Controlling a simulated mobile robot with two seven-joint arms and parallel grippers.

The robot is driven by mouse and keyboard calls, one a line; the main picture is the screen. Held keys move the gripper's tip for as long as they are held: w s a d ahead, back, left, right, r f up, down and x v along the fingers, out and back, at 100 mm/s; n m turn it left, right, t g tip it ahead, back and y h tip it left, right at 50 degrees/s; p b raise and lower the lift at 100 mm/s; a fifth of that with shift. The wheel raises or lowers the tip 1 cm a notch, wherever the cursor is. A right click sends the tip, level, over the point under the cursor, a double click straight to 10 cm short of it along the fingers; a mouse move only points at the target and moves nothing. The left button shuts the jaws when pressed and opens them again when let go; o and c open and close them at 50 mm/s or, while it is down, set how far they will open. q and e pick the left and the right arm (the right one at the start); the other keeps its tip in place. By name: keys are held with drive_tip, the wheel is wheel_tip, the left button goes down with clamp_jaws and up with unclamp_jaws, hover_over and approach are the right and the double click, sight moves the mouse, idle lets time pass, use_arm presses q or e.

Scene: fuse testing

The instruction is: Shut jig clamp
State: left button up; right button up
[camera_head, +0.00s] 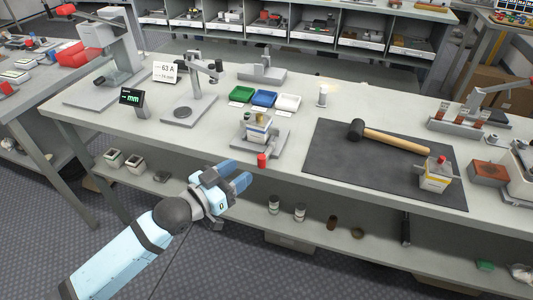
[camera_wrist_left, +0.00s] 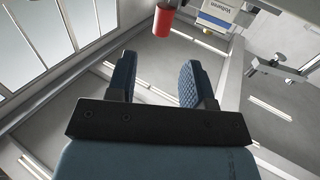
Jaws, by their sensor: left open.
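The jig clamp stands on a grey base plate (camera_head: 273,143) near the bench's front edge. Its red handle (camera_head: 262,160) points toward me at the front edge; it also shows at the top of the left wrist view (camera_wrist_left: 166,24). A white and blue labelled fuse body (camera_head: 257,128) sits in the jig and shows upper right in the left wrist view (camera_wrist_left: 221,14). I cannot tell how tightly the clamp bears on it. My left gripper (camera_head: 238,175) is open and empty, in front of the bench edge, a little left of and apart from the red handle. My right gripper is out of view.
A dark mat (camera_head: 345,170) with a mallet (camera_head: 385,136) and another fuse body (camera_head: 435,176) lies to the right. Green, blue and white trays (camera_head: 288,103) stand behind the jig. A measuring stand (camera_head: 190,95) is to the left. A lower shelf (camera_head: 330,212) runs under the bench.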

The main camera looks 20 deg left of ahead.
sight(267, 153)
use_arm(q)
drive_tip(key=x, duration=1)
drive_tip(key=shift+f+b, duration=0.1)
drive_tip(key=shift+b, duration=0.25)
drive_tip(key=shift+c, duration=0.2)
clamp_jaws()
